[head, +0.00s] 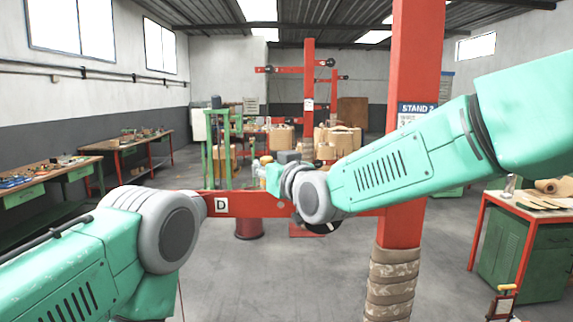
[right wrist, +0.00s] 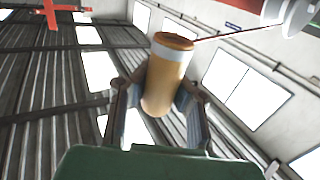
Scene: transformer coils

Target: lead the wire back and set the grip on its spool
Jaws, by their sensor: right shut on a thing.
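My right gripper (right wrist: 160,92) is shut around the grip, an orange-tan cylinder (right wrist: 172,70) with a pale band near its end. A thin dark red wire (right wrist: 232,33) runs from the grip's end up to the right. It leads towards a pale round spool-like part (right wrist: 297,18) beside a red beam (right wrist: 240,5). In the head view my right arm reaches in from the right, and its wrist hides most of the gripper. A dark round part (head: 323,228) shows partly below that wrist. My left arm is at the lower left, its gripper out of sight.
A red beam marked D (head: 240,204) crosses ahead at arm height, joined to a thick red post (head: 402,230). Workbenches line the left wall. A green cabinet (head: 520,258) stands at the right. Open grey floor lies between.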

